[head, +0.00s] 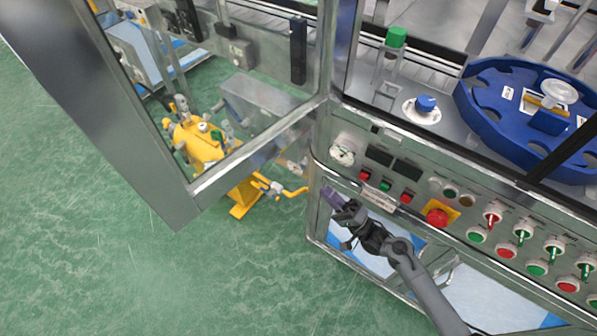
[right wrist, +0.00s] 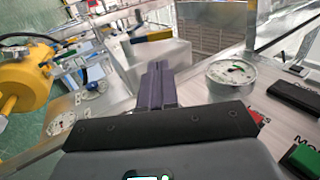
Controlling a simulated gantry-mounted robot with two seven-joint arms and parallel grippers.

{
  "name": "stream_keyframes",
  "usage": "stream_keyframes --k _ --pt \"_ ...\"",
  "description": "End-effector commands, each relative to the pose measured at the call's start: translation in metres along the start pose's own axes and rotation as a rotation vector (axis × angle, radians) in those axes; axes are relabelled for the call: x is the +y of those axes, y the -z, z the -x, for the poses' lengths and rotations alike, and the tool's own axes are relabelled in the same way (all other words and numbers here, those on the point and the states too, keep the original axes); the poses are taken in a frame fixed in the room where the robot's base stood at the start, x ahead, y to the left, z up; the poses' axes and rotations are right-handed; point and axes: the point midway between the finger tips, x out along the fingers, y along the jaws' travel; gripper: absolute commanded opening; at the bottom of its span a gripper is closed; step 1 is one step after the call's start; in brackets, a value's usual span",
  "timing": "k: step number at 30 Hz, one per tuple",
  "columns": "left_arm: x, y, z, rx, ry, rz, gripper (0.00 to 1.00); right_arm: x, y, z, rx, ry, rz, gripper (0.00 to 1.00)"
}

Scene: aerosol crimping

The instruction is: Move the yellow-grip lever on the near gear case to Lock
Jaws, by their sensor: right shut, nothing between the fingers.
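My right gripper (head: 332,197) is just off the lower left end of the control panel, over the green floor's edge. Its purple fingers (right wrist: 158,85) are shut together with nothing between them. In the right wrist view, a grey box-shaped case (right wrist: 165,62) lies beyond the fingertips. A short yellow grip (right wrist: 152,36) shows at its top, apart from the fingers; I cannot tell its lever position or read any Lock mark. In the head view a grey case (head: 258,100) shows through the glass door, but no yellow grip is clear on it. My left gripper is not in view.
The open glass door's frame (head: 262,155) stands left of my right gripper. A yellow machine (head: 200,140) is behind it. The control panel (head: 400,178) has buttons, switches and a dial gauge (right wrist: 231,73) close to the fingers. Open green floor (head: 230,270) lies at lower left.

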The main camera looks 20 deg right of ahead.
Motion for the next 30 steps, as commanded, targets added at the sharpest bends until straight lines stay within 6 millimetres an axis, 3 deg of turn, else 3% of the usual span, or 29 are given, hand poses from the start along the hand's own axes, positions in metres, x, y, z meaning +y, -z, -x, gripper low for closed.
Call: stream_keyframes --k 8,21,30 --pt "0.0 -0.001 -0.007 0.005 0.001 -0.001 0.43 0.002 0.0 -0.022 -0.002 0.006 0.003 0.0" --pt "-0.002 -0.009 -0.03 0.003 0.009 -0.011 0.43 0.002 0.001 -0.1 -0.002 0.008 0.003 0.0" --pt "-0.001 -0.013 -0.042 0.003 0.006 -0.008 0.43 0.002 0.0 -0.133 -0.001 0.005 0.002 0.0"
